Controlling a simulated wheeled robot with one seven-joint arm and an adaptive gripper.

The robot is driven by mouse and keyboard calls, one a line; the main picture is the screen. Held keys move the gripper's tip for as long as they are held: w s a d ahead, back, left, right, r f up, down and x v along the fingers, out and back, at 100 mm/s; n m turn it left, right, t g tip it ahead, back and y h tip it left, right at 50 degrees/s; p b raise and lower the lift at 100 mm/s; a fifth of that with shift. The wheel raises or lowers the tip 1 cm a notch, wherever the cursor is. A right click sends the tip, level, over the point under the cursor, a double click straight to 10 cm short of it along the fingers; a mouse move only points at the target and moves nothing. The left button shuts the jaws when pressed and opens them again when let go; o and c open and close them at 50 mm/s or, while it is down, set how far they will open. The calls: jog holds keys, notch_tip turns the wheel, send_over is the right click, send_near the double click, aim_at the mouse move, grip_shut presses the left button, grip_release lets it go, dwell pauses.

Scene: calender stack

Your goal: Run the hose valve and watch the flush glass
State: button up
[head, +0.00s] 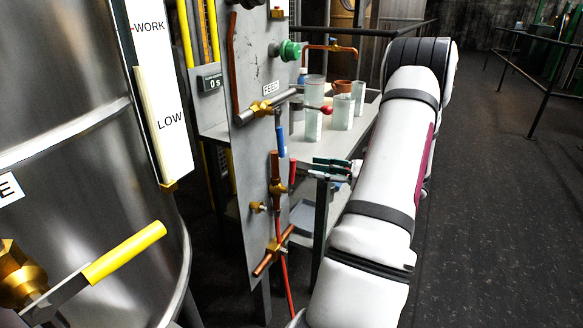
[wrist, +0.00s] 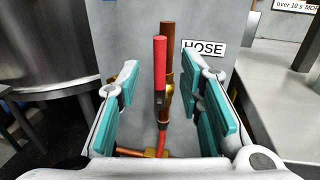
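The hose valve is on the grey panel (head: 251,165), beside a copper pipe (head: 275,165). Its red lever (head: 292,171) points up. In the wrist view the red lever (wrist: 160,62) stands upright left of the HOSE label (wrist: 204,49). My gripper (head: 332,165) is just right of the lever in the head view. In the wrist view its teal-padded fingers (wrist: 165,105) are spread apart, with the lever in the space between them and no clear contact. Several clear glasses, one of them here (head: 342,112), stand on the table behind; I cannot tell which is the flush glass.
A steel tank (head: 80,110) with a yellow-handled valve (head: 125,252) fills the left. The table (head: 368,105) is behind my gripper. Dark floor (head: 490,200) is open at right.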

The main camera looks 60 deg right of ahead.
aim_at(293, 166)
jog(key=b+x, duration=0.1)
jog(key=x, duration=0.6)
jog(key=shift+w+a+f, duration=0.1)
jog(key=shift+w+a, duration=0.05)
jog(key=shift+w, duration=0.25)
grip_shut()
